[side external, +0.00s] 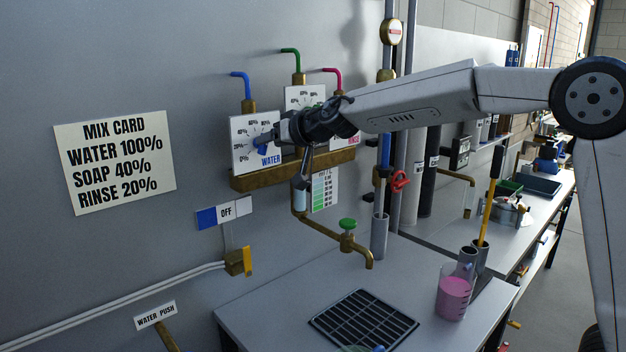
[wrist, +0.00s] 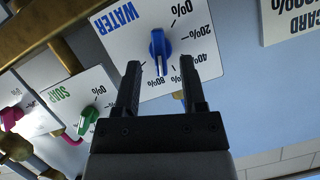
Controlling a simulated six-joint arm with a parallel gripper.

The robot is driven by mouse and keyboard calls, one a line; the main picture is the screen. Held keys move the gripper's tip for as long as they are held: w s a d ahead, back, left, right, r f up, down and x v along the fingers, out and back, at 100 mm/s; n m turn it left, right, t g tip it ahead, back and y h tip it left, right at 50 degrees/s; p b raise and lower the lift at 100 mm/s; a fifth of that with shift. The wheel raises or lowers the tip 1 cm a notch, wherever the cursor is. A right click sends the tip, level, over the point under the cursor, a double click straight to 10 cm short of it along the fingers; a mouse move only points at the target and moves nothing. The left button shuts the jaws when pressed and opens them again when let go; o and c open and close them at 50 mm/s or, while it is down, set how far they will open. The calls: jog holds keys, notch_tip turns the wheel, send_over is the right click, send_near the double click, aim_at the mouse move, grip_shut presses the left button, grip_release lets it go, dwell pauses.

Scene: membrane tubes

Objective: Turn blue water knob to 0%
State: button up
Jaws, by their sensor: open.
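The blue water knob (side external: 263,148) sits on the white WATER dial plate (side external: 240,133) on the wall. In the wrist view, which is upside down, the blue knob (wrist: 157,47) has its narrow grip pointing down the picture, near the upper percent marks and away from the 0% mark. My gripper (wrist: 160,72) is open, with one finger on each side of the knob's lower end in that view. In the side view my gripper (side external: 277,137) is at the right side of the dial and partly hides it. I cannot tell whether a finger touches the knob.
A green SOAP knob (wrist: 87,118) and a pink RINSE knob (wrist: 12,117) are on neighbouring plates. A brass rail (side external: 245,182) runs below the dials. A mix card (side external: 115,150) on the wall reads WATER 100%. A beaker of pink liquid (side external: 453,297) stands on the counter.

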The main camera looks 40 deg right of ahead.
jog(key=shift+v, duration=2.7)
jog(key=shift+f, duration=0.1)
jog(key=shift+s+a+f+n+y, duration=0.6)
jog(key=shift+a+f+n+y, duration=0.5)
jog(key=shift+a+y, duration=1.55)
jog(key=shift+w+d+f+m+t+h, duration=0.1)
jog(key=shift+d+m+t+h, duration=0.9)
jog(key=shift+h, duration=0.7)
jog(key=shift+w+d+f+m+t+h, duration=0.15)
jog(key=shift+d+m+t+h, duration=0.45)
jog(key=shift+d+t+h, duration=0.85)
jog(key=shift+w+a+g, duration=0.15)
jog(key=shift+g, duration=0.1)
jog(key=w, duration=0.7)
jog(key=shift+w, duration=0.25)
